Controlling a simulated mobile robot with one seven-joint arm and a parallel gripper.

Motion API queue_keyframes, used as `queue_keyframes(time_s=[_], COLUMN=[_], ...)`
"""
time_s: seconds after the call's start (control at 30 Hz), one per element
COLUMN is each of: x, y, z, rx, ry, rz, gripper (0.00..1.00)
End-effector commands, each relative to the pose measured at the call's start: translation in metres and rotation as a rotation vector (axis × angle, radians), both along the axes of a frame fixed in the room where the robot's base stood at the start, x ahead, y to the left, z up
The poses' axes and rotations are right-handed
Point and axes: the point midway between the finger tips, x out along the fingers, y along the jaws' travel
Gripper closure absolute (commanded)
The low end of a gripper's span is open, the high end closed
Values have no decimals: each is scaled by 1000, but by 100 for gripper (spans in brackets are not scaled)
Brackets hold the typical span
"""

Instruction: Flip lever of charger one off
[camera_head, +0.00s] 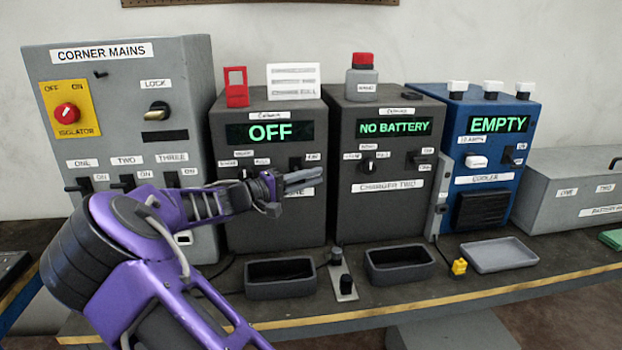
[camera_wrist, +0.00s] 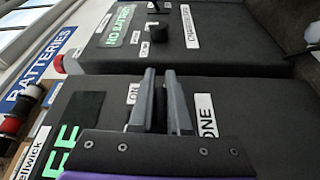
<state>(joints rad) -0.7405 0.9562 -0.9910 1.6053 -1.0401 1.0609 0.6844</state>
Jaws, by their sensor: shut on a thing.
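Charger one (camera_head: 265,215) is the dark box left of centre, and its green display (camera_head: 270,132) reads OFF. Its lever (camera_head: 296,163) is on the right of the panel by the ON label, just above my gripper in the head view and mostly hidden by the fingers in the wrist view. My gripper (camera_head: 318,180) reaches in from the left, in front of the panel. In the wrist view its two fingers (camera_wrist: 161,73) are close together between the ON label and the ONE label, shut on the lever. The grip itself is hidden.
Charger two (camera_head: 375,215), reading NO BATTERY, stands close on the right. The blue cooler (camera_head: 530,115) is beyond it. The grey corner mains box (camera_head: 190,75) is on the left. Two dark trays (camera_head: 282,290) (camera_head: 402,278) sit on the bench in front.

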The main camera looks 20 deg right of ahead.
Motion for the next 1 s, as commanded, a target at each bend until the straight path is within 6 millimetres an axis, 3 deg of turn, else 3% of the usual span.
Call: queue_keyframes(time_s=[0.33, 0.87, 0.9, 0.93, 1.0], x=[2, 3, 3, 3, 3], y=[0, 0, 0, 0, 0], z=[-5, -6, -6, -6, -5], rx=[-36, -41, -41, -41, -41], ry=[-127, -148, -147, -147, -147], rz=[1, 2, 2, 2, 2], gripper=[100, 100, 79, 74, 72])
